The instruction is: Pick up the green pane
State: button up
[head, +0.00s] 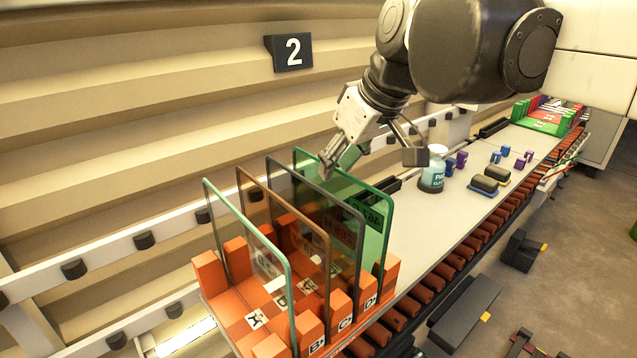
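The green pane (375,222) stands upright in the rightmost slot of an orange rack (209,276), the slot marked D. A dark label shows through it. My gripper (372,160) is open and empty, with its two fingers spread wide. In the picture it sits at the upper edge of the green pane, one finger over the pane's top edge and the other to the right. I cannot tell whether a finger touches the pane.
A pale teal pane (222,230), a brown pane (262,207) and a grey pane (290,190) stand left of the green one in the rack. A bottle (434,170) and small coloured blocks (456,160) are on the belt (420,235) to the right. A sign "2" (289,52) hangs behind.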

aim_at(329, 185)
jog(key=shift+p+x, duration=0.6)
jog(key=shift+x, duration=2)
jog(key=shift+s+d+f, duration=0.1)
jog(key=shift+s+f, duration=0.05)
jog(key=shift+s, duration=0.1)
jog(key=shift+f, duration=0.25)
jog(key=shift+c, duration=0.4)
grip_shut()
